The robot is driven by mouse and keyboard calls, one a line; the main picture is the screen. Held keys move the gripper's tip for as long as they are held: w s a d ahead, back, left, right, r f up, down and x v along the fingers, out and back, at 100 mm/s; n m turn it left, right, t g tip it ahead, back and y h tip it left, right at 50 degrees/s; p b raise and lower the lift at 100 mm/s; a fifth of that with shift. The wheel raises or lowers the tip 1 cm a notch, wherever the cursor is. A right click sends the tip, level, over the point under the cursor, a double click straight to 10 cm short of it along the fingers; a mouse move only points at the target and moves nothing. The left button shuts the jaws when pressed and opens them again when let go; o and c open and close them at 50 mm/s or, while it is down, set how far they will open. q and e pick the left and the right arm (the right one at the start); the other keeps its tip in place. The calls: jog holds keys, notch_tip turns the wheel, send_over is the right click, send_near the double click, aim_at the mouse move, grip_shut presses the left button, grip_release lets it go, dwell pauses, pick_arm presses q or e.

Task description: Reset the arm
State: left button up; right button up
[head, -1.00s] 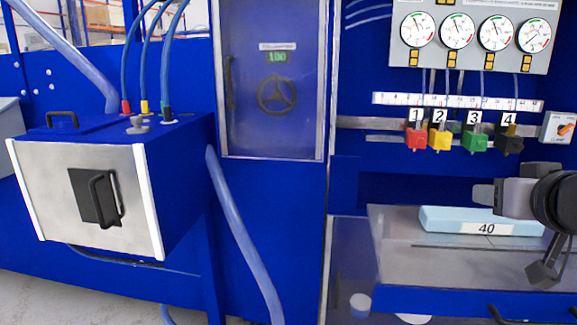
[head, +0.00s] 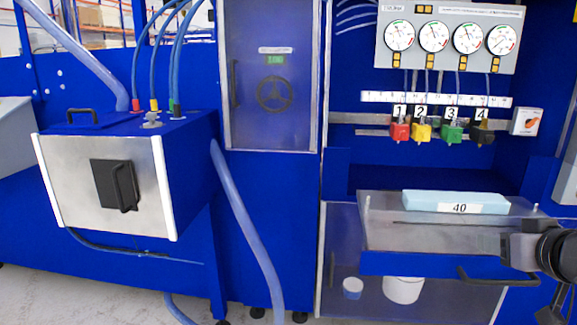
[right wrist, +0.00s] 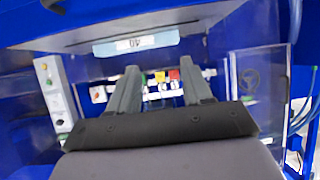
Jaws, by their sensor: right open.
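My right gripper (head: 518,278) is at the lower right of the head view, in front of the metal tray, partly cut off by the picture edge. It is open and holds nothing. In the right wrist view its two fingers (right wrist: 160,72) stand apart with nothing between them. A light blue foam block (head: 455,201) labelled 40 lies on the metal tray (head: 400,235), apart from the gripper. The block also shows upside down in the right wrist view (right wrist: 152,40). My left gripper is not in view.
A tray handle (head: 490,280) is close to the gripper. Coloured valves (head: 451,133) and gauges (head: 436,36) are behind the tray. A steel-fronted box (head: 105,187) is at left, and a hose (head: 245,230) hangs beside it. A white bucket (head: 403,290) sits below the tray.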

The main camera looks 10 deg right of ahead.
jog(key=s+a+f+n+g+y+p, duration=0.1)
jog(key=s+f, duration=0.3)
jog(key=f, duration=0.7)
jog(key=s+a+f+n+g+y+p, duration=0.1)
jog(key=s+f, duration=0.3)
jog(key=f, duration=0.7)
jog(key=s+a+f, duration=0.3)
jog(key=a, duration=0.3)
jog(key=s+a+f+n+y, duration=0.1)
jog(key=s+a+f, duration=0.2)
jog(key=a, duration=0.4)
jog(key=s+a+f+n+y+p, duration=0.1)
jog(key=s+a+f, duration=0.2)
jog(key=a+f, duration=0.2)
jog(key=shift+s+a, duration=0.4)
jog(key=shift+a, duration=0.3)
jog(key=shift+d, duration=0.1)
